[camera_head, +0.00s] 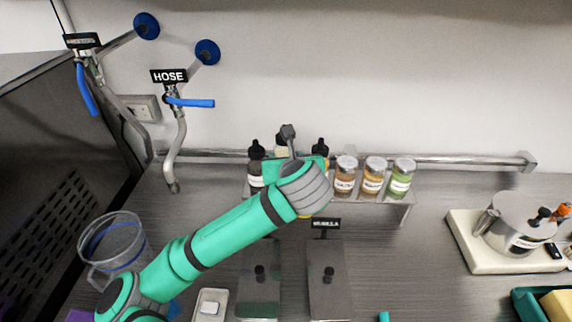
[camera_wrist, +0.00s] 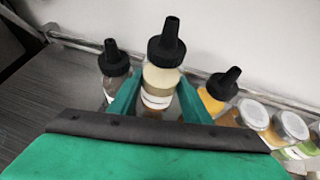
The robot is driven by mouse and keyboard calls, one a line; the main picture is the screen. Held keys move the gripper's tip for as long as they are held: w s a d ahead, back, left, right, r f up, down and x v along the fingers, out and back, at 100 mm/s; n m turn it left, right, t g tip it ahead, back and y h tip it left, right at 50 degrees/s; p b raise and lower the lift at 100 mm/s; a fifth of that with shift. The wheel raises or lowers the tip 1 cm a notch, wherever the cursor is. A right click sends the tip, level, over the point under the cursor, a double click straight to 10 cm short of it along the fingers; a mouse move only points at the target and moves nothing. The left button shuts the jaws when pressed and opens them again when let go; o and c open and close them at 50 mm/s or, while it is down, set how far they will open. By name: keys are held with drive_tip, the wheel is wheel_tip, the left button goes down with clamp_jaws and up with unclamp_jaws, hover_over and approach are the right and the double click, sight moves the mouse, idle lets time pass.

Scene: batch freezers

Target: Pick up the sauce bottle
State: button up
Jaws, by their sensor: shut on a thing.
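A sauce bottle (camera_wrist: 160,82) with pale cream contents, a white label and a black nozzle cap stands upright between the fingers of my gripper (camera_wrist: 156,100) in the wrist view. The green fingers are shut on its sides. Another black-capped bottle (camera_wrist: 115,72) is just left of it, and a yellow-orange bottle (camera_wrist: 214,97) with a black cap is just right. In the head view my arm covers most of the held bottle and the fingertips. Only part of the cream bottle (camera_head: 281,150) shows there. Whether its base touches the shelf is hidden.
A metal rack (camera_head: 397,207) along the wall holds the bottles and several lidded jars (camera_head: 374,177). A wall rail (camera_head: 470,160) runs behind it. Hose taps (camera_head: 178,100) hang at the left above a clear pitcher (camera_head: 112,245). A scale with a pot (camera_head: 515,222) stands at the right.

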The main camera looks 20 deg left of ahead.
drive_tip(key=s+r, duration=0.3)
drive_tip(key=r, duration=0.1)
drive_tip(key=shift+s+d+r, duration=0.15)
drive_tip(key=shift+s+r, duration=0.05)
drive_tip(key=shift+s, duration=0.15)
drive_tip(key=s+a+v, duration=0.1)
drive_tip(key=v, duration=0.9)
drive_tip(key=shift+s+a+f, duration=0.2)
drive_tip(key=shift+a+f, duration=0.15)
drive_tip(key=shift+a, duration=0.05)
drive_tip(key=shift+o, duration=1)
drive_tip(key=shift+c, duration=1.1)
wheel_tip(320, 180, up, 8)
drive_tip(key=shift+w, duration=0.1)
